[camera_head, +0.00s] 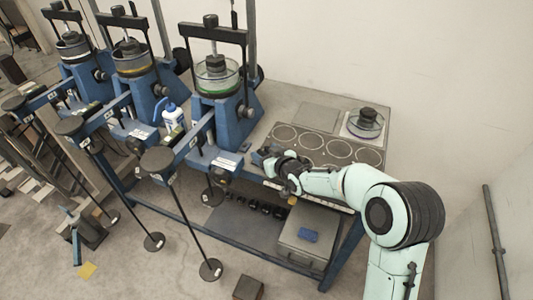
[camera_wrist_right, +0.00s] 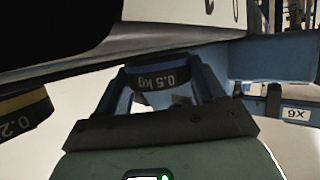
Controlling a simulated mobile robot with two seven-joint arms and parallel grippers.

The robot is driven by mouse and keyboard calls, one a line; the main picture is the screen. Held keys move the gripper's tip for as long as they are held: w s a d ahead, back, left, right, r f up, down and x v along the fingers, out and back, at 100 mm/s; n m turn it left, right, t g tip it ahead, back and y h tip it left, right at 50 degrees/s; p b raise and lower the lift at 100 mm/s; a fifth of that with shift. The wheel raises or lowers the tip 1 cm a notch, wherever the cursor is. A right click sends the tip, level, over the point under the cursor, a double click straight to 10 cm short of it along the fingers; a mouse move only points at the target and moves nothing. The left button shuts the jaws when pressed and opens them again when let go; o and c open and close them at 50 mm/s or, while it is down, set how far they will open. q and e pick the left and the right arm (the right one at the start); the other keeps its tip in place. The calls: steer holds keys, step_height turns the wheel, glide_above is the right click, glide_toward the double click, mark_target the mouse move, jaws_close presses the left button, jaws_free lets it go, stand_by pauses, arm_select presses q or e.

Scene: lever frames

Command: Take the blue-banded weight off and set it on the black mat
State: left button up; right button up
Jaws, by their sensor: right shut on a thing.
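My right gripper (camera_head: 272,158) is low at the front of the bench, by the near left side of the dark mat with white rings (camera_head: 327,138). In the right wrist view its two fingers (camera_wrist_right: 160,88) are shut on a dark weight (camera_wrist_right: 158,77) marked 0.5 kg, which reads upside down. The weight's band looks dark bluish, but the light is poor. In the head view my gripper mostly hides the weight. A yellow-banded weight (camera_wrist_right: 22,112) shows at the left edge of the wrist view, apart from my fingers. My left gripper is out of view.
Blue lever frames (camera_head: 235,120) stand left of my gripper, with long lever arms and hanging rods (camera_head: 180,210). A stacked black weight in a clear dish (camera_head: 366,122) stands beyond the mat. A grey case (camera_head: 305,240) sits on the lower shelf. The mat's rings look empty.

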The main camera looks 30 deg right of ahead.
steer(key=shift+r, duration=0.1)
steer(key=o, duration=1.3)
steer(key=shift+f, duration=0.2)
steer(key=v, duration=1.3)
steer(key=shift+s+r, duration=0.15)
steer(key=shift+r, duration=0.1)
